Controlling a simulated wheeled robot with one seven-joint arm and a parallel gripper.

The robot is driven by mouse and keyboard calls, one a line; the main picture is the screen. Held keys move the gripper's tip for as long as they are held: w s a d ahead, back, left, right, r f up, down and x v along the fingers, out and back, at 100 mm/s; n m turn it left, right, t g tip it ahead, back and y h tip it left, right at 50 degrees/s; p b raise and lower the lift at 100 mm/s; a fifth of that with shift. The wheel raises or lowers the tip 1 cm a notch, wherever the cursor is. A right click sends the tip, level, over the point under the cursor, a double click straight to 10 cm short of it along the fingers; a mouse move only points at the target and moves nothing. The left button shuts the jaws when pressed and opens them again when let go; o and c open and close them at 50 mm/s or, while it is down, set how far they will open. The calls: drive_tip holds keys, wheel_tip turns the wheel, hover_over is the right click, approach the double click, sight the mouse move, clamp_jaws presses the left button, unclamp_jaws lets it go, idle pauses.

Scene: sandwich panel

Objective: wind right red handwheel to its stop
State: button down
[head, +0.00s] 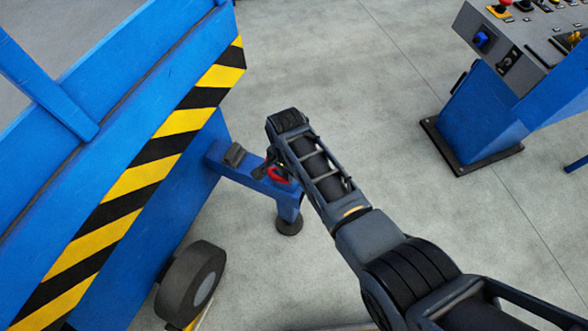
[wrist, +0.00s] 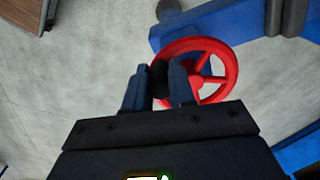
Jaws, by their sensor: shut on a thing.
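The red handwheel (wrist: 226,66) shows in the wrist view as a spoked ring beside a blue outrigger beam (wrist: 245,22). In the head view only a small red part of the handwheel (head: 278,174) shows beside the blue outrigger beam (head: 232,165). My wrist hides the rest of it and most of my gripper (head: 262,168).
A blue machine body with a yellow and black striped edge (head: 150,160) fills the left side. A dark wheel (head: 190,285) stands below it. A round foot (head: 289,225) rests on the floor under the beam. A control console (head: 515,50) on a blue pedestal is at upper right. Grey floor lies clear between.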

sight(278, 177)
drive_tip(key=m, duration=0.1)
drive_tip(key=a+m, duration=0.1)
drive_tip(key=shift+w+a+m, duration=0.15)
drive_tip(key=shift+a+m, duration=0.1)
drive_tip(key=shift+m, duration=0.15)
drive_tip(key=shift+w+a+r+m+b, duration=0.15)
drive_tip(key=shift+a+m+b, duration=0.25)
drive_tip(key=shift+m, duration=0.5)
drive_tip(key=shift+w+a+f+m+b, duration=0.1)
drive_tip(key=shift+w+a+m+b, duration=0.25)
drive_tip(key=shift+m, duration=0.55)
drive_tip(key=shift+s+a, duration=0.1)
drive_tip(key=shift+s, duration=0.05)
drive_tip(key=c, duration=0.9)
unclamp_jaws()
drive_tip(key=shift+c, duration=0.2)
wheel_tip(278, 177, up, 8)
drive_tip(key=shift+p, duration=0.45)
